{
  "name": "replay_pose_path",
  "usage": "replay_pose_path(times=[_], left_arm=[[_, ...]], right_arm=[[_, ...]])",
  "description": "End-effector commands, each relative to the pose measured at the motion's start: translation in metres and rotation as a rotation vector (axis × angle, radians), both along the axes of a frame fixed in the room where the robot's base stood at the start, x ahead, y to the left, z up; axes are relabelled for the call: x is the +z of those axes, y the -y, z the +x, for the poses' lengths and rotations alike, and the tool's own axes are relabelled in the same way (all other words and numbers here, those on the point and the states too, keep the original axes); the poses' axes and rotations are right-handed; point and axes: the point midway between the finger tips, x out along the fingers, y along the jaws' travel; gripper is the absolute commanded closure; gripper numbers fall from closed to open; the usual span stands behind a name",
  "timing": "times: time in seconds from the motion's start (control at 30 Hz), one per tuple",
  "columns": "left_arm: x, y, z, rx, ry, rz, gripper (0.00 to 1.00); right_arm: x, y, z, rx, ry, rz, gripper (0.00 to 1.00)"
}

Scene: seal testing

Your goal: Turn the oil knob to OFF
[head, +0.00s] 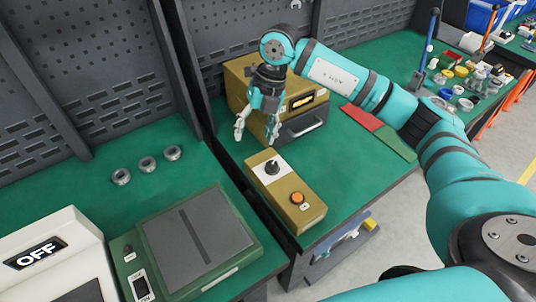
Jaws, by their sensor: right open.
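A black knob (272,167) stands on a white plate at the back of a tan control box (286,187) on the green bench. It looks like the oil knob, but its markings are too small to read. An orange button (297,198) sits toward the front of the same box. My right gripper (256,133) hangs pointing down, behind and slightly left of the knob, in front of a tan machine. Its fingers are spread and empty, apart from the knob. My left gripper is out of view.
The tan machine (237,85) with a lit display and drawer stands behind the control box. Red and green mats (362,117) lie to its right. At left are a white device reading OFF (82,251), a flat plate device (230,231) and three metal rings (147,164).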

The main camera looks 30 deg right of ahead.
Motion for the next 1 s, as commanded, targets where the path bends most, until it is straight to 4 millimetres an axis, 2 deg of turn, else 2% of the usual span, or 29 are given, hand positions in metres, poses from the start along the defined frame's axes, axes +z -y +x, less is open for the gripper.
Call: replay_pose_path(times=[0.03, 0.1, 0.2, 0.37, 0.8, 1.0], left_arm=[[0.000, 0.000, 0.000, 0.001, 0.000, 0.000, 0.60], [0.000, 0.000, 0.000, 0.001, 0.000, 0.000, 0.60], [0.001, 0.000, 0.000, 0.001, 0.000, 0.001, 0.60], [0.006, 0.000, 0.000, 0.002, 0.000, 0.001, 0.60], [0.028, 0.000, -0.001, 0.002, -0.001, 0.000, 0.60], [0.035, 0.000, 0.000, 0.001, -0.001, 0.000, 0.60]], right_arm=[[0.006, 0.024, 0.003, -0.039, -0.010, -0.081, 0.41], [0.012, 0.046, 0.004, -0.080, -0.024, -0.158, 0.41], [0.013, 0.061, 0.003, -0.109, -0.038, -0.212, 0.41], [-0.004, 0.063, 0.002, -0.113, -0.045, -0.221, 0.41], [-0.098, 0.057, 0.003, -0.109, -0.045, -0.217, 0.41], [-0.134, 0.055, 0.003, -0.109, -0.043, -0.216, 0.41]])
